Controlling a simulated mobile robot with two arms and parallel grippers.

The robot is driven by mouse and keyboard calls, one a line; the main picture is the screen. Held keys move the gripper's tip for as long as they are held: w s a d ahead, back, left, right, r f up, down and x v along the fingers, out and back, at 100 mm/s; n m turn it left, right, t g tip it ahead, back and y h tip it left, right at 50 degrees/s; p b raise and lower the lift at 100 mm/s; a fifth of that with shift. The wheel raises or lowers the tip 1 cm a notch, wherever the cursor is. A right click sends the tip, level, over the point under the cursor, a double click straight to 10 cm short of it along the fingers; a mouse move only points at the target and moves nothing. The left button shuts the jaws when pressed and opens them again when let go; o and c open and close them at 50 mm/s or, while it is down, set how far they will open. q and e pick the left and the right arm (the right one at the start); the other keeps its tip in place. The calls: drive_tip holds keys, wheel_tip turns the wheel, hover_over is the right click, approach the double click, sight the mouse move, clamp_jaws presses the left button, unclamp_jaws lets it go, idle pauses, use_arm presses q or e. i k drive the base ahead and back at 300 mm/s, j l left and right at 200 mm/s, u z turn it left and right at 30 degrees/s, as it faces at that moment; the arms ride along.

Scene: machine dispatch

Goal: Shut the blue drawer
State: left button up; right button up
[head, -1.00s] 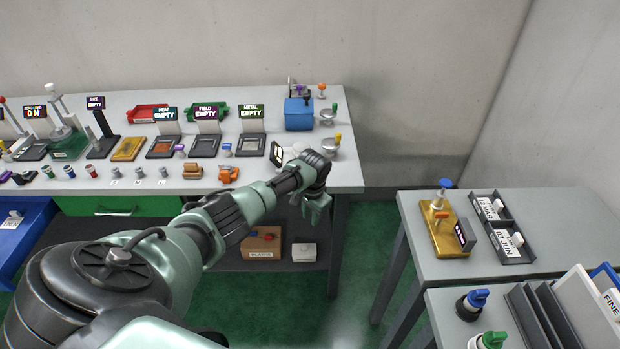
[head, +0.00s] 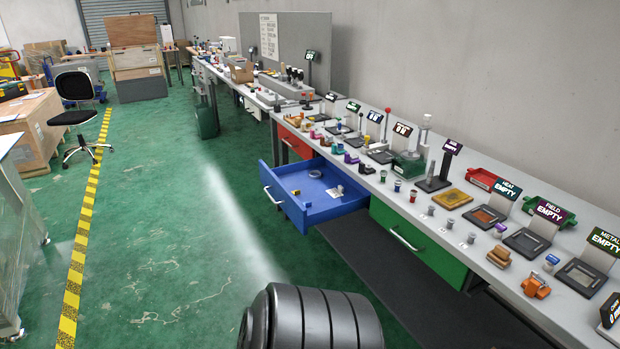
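The blue drawer (head: 291,211) is pulled out from under the long workbench (head: 456,238), in the middle of the head view. Its silver handle (head: 271,195) is on the front face, towards the left. Inside it lie a small grey-white item (head: 336,191) and a small orange item (head: 296,192). A black ribbed part of my own arm shows at the bottom edge, below the drawer and apart from it. Neither gripper is in view.
A green drawer (head: 415,243) beside the blue one is shut, and a red drawer (head: 294,141) is on its far side. The bench top is crowded with stations and small items. Green floor (head: 190,230) is clear left of the drawer. A black chair (head: 76,115) stands farther off.

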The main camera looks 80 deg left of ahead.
sight(280, 181)
drive_tip(key=j+u, duration=0.1)
drive_tip(key=u, duration=2.6)
drive_tip(key=i+l+u, duration=0.55)
drive_tip(key=i+l, duration=0.2)
drive_tip(key=l, duration=0.15)
